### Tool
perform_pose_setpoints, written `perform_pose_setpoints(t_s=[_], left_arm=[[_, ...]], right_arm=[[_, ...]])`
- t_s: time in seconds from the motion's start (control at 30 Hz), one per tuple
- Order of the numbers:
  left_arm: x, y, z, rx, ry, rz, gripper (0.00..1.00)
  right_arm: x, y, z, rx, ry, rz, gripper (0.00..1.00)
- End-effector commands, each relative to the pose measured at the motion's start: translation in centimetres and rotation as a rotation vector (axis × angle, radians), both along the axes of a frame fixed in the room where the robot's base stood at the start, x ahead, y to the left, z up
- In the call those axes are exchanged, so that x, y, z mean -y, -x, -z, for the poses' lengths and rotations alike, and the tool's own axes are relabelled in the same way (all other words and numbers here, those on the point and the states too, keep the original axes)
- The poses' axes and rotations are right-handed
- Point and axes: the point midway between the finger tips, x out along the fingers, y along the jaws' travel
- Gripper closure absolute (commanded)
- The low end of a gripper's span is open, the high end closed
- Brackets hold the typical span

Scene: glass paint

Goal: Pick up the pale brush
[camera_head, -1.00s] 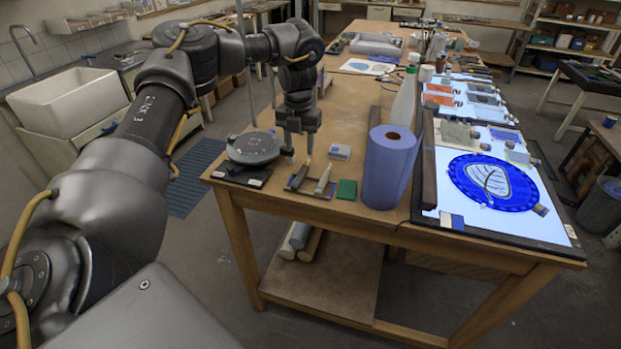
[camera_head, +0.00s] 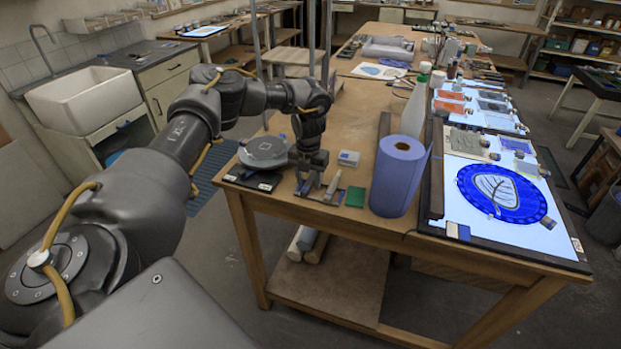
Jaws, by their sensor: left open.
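A pale, slim upright piece that looks like the pale brush (camera_head: 333,186) stands tilted on a small dark rest (camera_head: 317,196) near the front left of the wooden table. My left gripper (camera_head: 309,184) points down over the left part of this rest, just left of the pale piece. Its jaws are open and look small here; I cannot tell whether a finger touches anything. The gripper covers the left end of the rest and whatever lies there. My right gripper is not in view.
A round grey turntable (camera_head: 263,152) stands left of the gripper. A green square (camera_head: 355,196), a small pale box (camera_head: 348,158) and a blue paper roll (camera_head: 398,175) stand to the right. A lit panel (camera_head: 470,215) with a blue leaf disc lies further right.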

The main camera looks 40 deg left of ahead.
Motion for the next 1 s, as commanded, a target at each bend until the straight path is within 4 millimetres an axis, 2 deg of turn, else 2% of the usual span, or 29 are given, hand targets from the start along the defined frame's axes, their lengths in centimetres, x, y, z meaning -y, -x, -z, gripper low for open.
perform_pose_setpoints(t_s=[0.27, 0.6, 1.0], left_arm=[[0.02, -0.03, 0.29, 0.001, 0.001, 0.0, 0.56], [0.02, -0.03, 0.27, 0.001, 0.001, 0.0, 1.0], [0.05, -0.11, -0.11, 0.003, 0.001, 0.001, 1.0]], right_arm=[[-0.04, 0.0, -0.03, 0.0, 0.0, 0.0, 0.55], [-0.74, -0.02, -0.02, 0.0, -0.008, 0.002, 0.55], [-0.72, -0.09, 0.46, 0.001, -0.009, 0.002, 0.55]])
